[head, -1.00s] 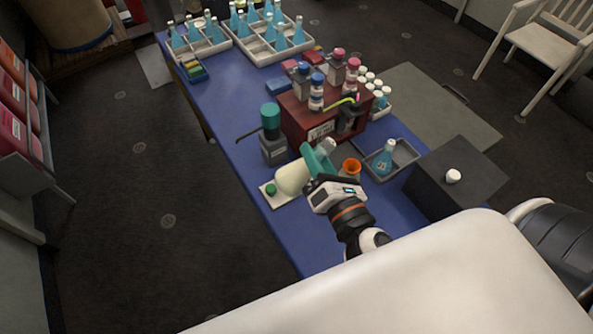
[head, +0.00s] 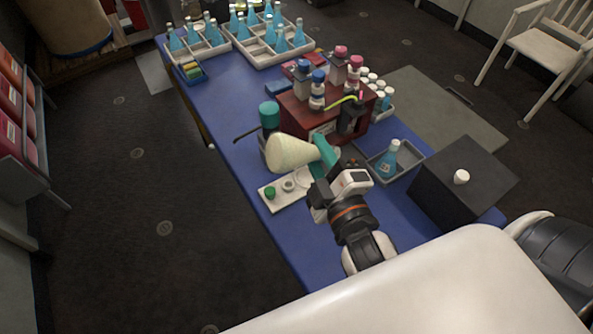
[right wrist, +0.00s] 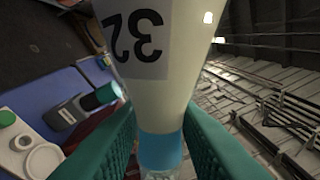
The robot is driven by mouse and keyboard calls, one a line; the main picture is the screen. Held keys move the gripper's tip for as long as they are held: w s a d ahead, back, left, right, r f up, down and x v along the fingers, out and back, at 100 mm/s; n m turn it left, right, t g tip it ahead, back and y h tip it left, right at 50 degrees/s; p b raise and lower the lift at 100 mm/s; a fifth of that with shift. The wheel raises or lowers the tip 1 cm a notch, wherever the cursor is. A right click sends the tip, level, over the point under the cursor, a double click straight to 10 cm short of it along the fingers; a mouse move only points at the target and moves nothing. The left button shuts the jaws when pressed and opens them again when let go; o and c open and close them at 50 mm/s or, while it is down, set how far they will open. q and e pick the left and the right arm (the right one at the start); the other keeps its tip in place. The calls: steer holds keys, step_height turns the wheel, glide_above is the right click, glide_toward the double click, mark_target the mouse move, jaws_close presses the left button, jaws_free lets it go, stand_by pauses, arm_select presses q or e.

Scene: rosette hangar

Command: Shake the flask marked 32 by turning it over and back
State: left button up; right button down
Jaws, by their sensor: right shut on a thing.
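The flask marked 32 (head: 290,153) is a pale, cream conical flask. My right gripper (head: 325,157) is shut on its neck with teal fingers and holds it above the table. In the head view it lies tipped on its side, wide end to the left and slightly up. In the right wrist view the flask (right wrist: 165,75) fills the middle between the fingers (right wrist: 158,115), with the black "32" on its label and a blue band at the neck. My left gripper is not in view.
Below the flask lies a white plate (head: 302,191) with a green cap (head: 270,192). Close behind stand a teal-topped grey device (head: 269,115) and a red rack (head: 297,116) of bottles. To the right are a grey tray (head: 412,157) with a blue flask and a dark box (head: 465,190).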

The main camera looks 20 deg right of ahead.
steer(key=n, duration=0.2)
steer(key=n+p, duration=0.1)
steer(key=n, duration=0.2)
steer(key=shift+r+n+y, duration=0.2)
steer(key=shift+n+y, duration=0.1)
steer(key=shift+f+n+p, duration=0.1)
steer(key=shift+n+p, duration=0.35)
steer(key=shift+n, duration=0.75)
steer(key=n+p, duration=0.2)
steer(key=n, duration=0.2)
steer(key=shift+r, duration=0.2)
steer(key=n+p, duration=0.1)
steer(key=n, duration=0.1)
steer(key=shift+f+n, duration=0.15)
steer(key=shift+n, duration=0.25)
steer(key=shift+f, duration=0.1)
